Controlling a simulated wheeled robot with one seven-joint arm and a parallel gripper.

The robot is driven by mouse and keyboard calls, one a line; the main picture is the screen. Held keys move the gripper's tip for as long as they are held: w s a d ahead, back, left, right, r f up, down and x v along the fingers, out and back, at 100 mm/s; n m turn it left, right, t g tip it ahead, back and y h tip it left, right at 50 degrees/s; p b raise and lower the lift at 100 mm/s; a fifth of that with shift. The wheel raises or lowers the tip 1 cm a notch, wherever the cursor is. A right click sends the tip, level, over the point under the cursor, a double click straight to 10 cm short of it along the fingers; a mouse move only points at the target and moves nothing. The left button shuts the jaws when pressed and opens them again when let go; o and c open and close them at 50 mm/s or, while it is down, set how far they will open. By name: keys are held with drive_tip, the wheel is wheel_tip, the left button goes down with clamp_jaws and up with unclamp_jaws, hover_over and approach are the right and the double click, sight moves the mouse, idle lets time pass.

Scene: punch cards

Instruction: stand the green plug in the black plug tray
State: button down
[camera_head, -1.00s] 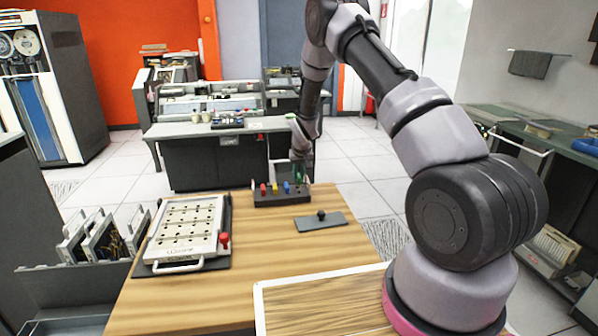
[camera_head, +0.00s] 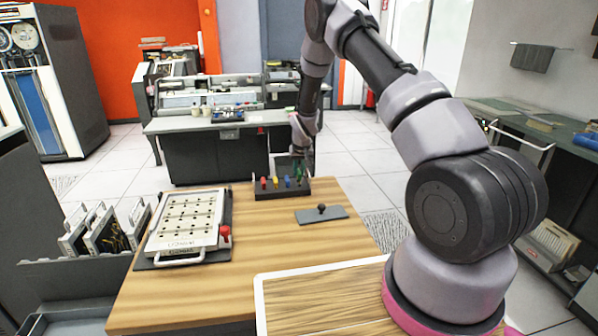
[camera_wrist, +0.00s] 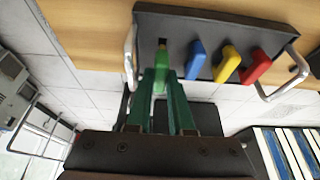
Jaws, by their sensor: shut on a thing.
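The black plug tray (camera_head: 268,195) lies at the far edge of the wooden table, and its dark face with metal end handles fills the top of the wrist view (camera_wrist: 205,22). A red plug (camera_wrist: 256,66), a yellow plug (camera_wrist: 227,64) and a blue plug (camera_wrist: 196,58) stand in it in a row. My gripper (camera_wrist: 162,84) is shut on the green plug (camera_wrist: 172,62) at the row's blue end. The plug is over or at a dark slot; whether its foot is inside is hidden. In the head view my gripper (camera_head: 301,163) is above the tray's right end.
A white panel with a handle and a red knob (camera_head: 187,222) lies on the left. Bare wood separates them. A white-rimmed wooden tray (camera_head: 300,285) is at the front.

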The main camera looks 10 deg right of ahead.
drive_tip(key=shift+f, duration=1.35)
idle(1.1)
drive_tip(key=c, duration=0.7)
unclamp_jaws()
drive_tip(key=v, duration=1)
drive_tip(key=shift+s+r, duration=0.25)
drive_tip(key=shift+r, duration=0.05)
